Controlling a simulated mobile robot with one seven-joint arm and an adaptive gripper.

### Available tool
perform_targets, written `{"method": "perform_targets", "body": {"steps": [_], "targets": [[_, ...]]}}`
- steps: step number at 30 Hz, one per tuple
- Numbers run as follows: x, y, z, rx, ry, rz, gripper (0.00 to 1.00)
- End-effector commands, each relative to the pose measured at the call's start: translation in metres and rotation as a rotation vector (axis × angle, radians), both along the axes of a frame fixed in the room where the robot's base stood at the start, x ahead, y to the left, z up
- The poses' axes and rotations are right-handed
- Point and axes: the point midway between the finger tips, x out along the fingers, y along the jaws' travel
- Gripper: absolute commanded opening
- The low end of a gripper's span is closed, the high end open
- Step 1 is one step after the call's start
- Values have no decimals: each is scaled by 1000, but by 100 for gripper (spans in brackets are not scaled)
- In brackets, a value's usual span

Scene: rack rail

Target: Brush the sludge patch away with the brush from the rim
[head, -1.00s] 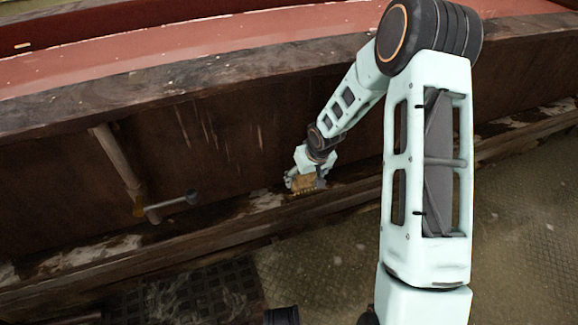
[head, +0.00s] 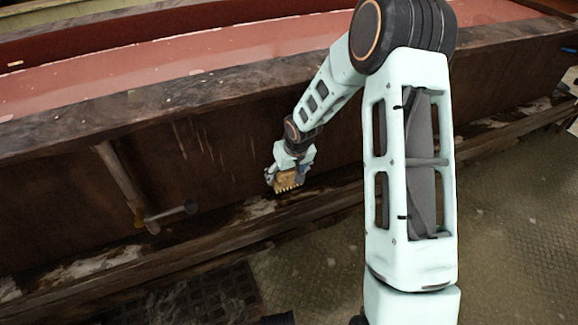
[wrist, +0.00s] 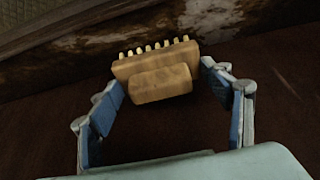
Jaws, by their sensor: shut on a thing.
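The brush (head: 287,180) is a pale wooden block with a row of cream bristles. My gripper (head: 284,174) is shut on it, and the bristles point down toward the ledge in the head view. In the wrist view the brush (wrist: 160,76) sits between the two fingers, bristles toward the ledge at the top. The bristles look a little above the ledge, apart from it. Dark, wet-looking staining (head: 225,213) and pale patches lie along the ledge left of the brush. I cannot tell which part is the sludge patch.
A dark brown trough wall (head: 225,150) rises behind the brush, with a wide rim (head: 150,105) above it. A slanting pipe with a short side handle (head: 175,211) stands left of my gripper. A ledge (head: 322,208) runs along the wall's foot. The floor (head: 320,265) in front is open.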

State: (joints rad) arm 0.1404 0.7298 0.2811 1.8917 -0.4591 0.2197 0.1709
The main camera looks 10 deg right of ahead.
Motion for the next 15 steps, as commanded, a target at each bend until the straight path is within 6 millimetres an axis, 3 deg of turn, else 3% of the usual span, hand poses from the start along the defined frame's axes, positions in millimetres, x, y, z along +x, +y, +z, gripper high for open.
{"method": "perform_targets", "body": {"steps": [6, 15], "targets": [[2, 4, 20, -1, 0, 0, 44], [2, 4, 21, 0, 0, 0, 44]]}}
